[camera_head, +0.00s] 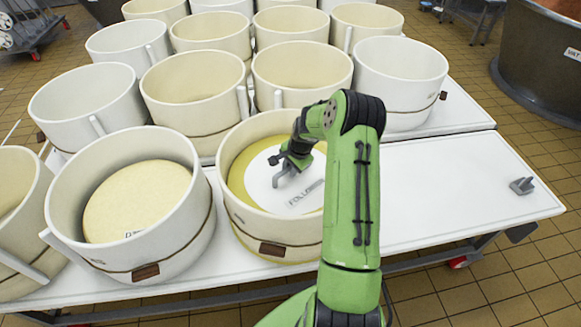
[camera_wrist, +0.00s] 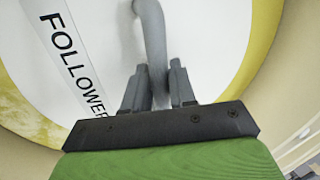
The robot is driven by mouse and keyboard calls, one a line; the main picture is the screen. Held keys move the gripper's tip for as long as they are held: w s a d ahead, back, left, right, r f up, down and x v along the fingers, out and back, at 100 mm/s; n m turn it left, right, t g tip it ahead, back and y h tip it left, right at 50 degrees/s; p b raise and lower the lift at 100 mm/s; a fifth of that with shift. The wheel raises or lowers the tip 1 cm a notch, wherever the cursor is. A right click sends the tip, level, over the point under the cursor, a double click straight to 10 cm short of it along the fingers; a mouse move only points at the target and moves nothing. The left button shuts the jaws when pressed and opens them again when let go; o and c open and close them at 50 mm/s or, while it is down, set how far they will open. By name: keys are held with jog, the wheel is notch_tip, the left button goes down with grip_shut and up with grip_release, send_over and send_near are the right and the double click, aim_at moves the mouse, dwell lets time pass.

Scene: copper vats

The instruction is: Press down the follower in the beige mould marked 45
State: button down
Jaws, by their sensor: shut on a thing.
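The white follower disc, lettered FOLLOWER (camera_head: 259,186), lies inside a beige round mould (camera_head: 246,219) at the table's front edge. A yellow ring of curd shows around the disc. The mould has a brown plate on its front; I cannot read a number there. My gripper (camera_head: 281,171) reaches down into the mould over the disc. In the wrist view, my gripper (camera_wrist: 157,80) is shut on the follower's grey handle (camera_wrist: 151,30), and the disc (camera_wrist: 213,45) fills much of the picture. My arm hides the mould's right side.
A neighbouring mould (camera_head: 180,238) at the left holds a pale yellow round. Several other moulds stand behind on the white tables. A small grey metal piece (camera_head: 522,186) lies on the clear right part of the table (camera_head: 455,190). A large vat (camera_head: 540,60) stands at far right.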

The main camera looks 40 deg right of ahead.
jog(key=shift+s+f, duration=0.2)
jog(key=c, duration=0.8)
grip_release()
jog(key=shift+w+r, duration=0.1)
jog(key=shift+w, duration=0.05)
jog(key=shift+c, duration=0.2)
jog(key=shift+r, duration=0.2)
jog(key=a+p+v, duration=0.1)
jog(key=p+v, duration=0.3)
jog(key=v, duration=1.1)
jog(key=s+a+r+n+h+p, duration=0.1)
jog(key=s+a+r+n, duration=0.25)
jog(key=a+r, duration=0.35)
jog(key=s+a+r+n+h+p, duration=0.1)
jog(key=s+a+r+n, duration=0.1)
jog(key=a+r+n, duration=0.35)
jog(key=s+a+r+n+t, duration=0.1)
jog(key=s+a+r+n, duration=0.2)
jog(key=s, duration=0.6)
jog(key=s+a+r+n+t+y+p, duration=0.1)
jog(key=s+a+r+n, duration=0.3)
jog(key=s, duration=0.5)
jog(key=a+r, duration=0.2)
jog(key=a, duration=0.1)
jog(key=shift+s+a+p, duration=0.3)
